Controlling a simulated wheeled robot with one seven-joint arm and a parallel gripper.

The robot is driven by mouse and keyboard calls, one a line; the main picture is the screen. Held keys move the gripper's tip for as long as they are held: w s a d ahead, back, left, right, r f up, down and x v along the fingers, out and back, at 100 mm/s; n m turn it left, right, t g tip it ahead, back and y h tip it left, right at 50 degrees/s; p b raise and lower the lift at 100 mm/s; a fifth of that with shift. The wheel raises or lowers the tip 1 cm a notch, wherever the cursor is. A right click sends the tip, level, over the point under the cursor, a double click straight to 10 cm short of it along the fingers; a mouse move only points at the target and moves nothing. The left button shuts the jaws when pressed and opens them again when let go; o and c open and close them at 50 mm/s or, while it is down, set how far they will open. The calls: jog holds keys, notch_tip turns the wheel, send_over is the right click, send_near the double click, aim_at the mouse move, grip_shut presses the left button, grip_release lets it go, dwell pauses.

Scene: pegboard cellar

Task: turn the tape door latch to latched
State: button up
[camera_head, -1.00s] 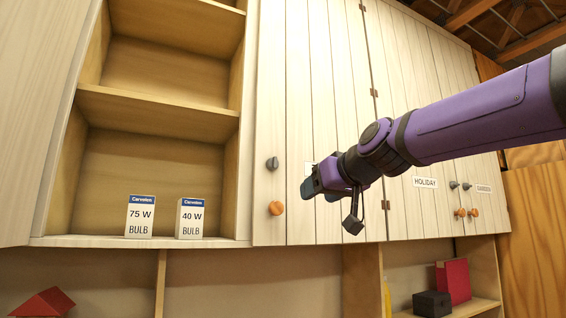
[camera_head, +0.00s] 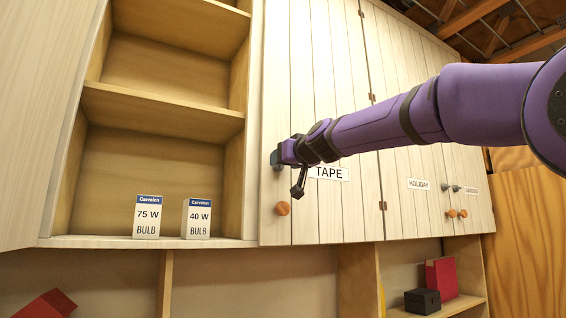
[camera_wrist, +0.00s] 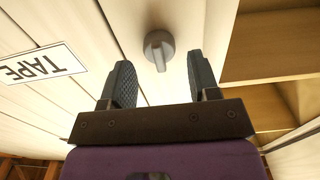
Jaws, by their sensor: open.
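The tape door (camera_head: 300,216) is a pale planked cabinet door marked by the TAPE label (camera_head: 329,173). Its latch is a grey round knob with a raised grip bar; in the wrist view the latch (camera_wrist: 159,47) lies just beyond the fingertips, between them sideways, with the bar pointing toward my gripper. My gripper (camera_wrist: 158,78) is open and empty, with a finger on each side and no visible contact. In the head view my gripper (camera_head: 277,159) is at the latch's place and hides it. An orange knob (camera_head: 282,208) sits below on the same door.
Left of the door is an open shelf (camera_head: 110,95) with a 75 W bulb box (camera_head: 147,217) and a 40 W bulb box (camera_head: 196,218). The HOLIDAY door (camera_head: 419,184) is to the right.

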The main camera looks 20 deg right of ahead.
jog(key=shift+w+a, duration=0.15)
jog(key=shift+w, duration=0.55)
jog(key=shift+c, duration=0.3)
jog(key=c, duration=0.8)
jog(key=shift+m, duration=0.3)
jog(key=shift+d+f+m, duration=0.1)
jog(key=shift+m, duration=2.75)
jog(key=shift+d+f+m, duration=0.1)
jog(key=shift+m, duration=2.8)
jog(key=shift+d+f+m, duration=0.1)
jog(key=shift+m, duration=2.75)
